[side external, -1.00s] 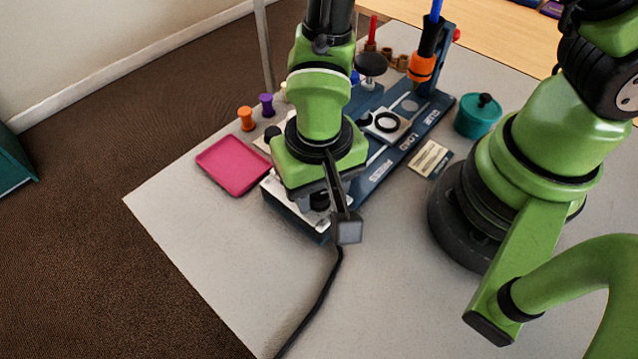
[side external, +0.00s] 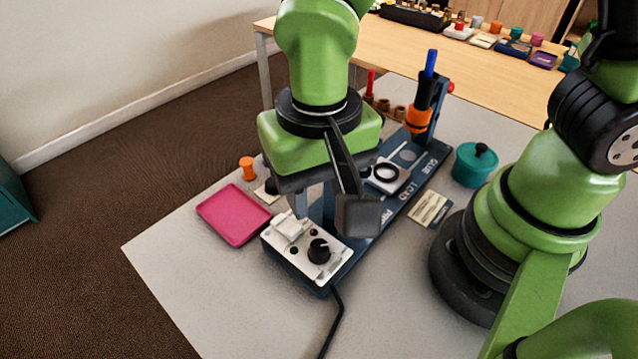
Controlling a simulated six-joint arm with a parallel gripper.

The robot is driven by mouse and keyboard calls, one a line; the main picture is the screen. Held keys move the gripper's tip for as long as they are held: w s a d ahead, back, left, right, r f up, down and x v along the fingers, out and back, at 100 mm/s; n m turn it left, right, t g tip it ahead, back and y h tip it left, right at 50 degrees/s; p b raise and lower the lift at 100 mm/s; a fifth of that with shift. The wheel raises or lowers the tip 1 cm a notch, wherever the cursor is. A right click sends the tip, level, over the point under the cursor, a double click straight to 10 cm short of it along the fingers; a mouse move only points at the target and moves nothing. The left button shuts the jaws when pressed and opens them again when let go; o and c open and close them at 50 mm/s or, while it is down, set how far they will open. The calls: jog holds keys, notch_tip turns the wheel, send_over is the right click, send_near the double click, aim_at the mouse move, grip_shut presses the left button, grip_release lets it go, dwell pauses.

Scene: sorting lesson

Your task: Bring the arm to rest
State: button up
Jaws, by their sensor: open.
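My gripper (side external: 330,212) hangs above the near end of a long blue workstation (side external: 408,207). Its jaws are open, and I see nothing between them. One dark finger block shows on the right; the other finger is partly hidden behind the gripper body. Below it, the station's white control panel (side external: 302,266) with a black knob (side external: 319,251) is clear of the jaws. My gripper hides part of the station's middle.
A pink tray (side external: 233,214) lies left of the station, with an orange peg (side external: 247,168) behind it. A teal lidded pot (side external: 474,166) and a card (side external: 429,208) are on the right. An orange-collared tool (side external: 417,121) stands at the far end.

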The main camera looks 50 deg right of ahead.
jog(key=shift+r, duration=0.1)
jog(key=s+d+r+t+y, duration=0.1)
jog(key=s+d+r+t, duration=0.1)
jog(key=d+r, duration=0.4)
jog(key=s+d+r+t+y, duration=0.1)
jog(key=s+d+r+t, duration=0.2)
jog(key=r, duration=0.7)
jog(key=d+t, duration=0.2)
jog(key=d, duration=0.2)
jog(key=shift+d+n, duration=0.25)
jog(key=shift+n, duration=0.15)
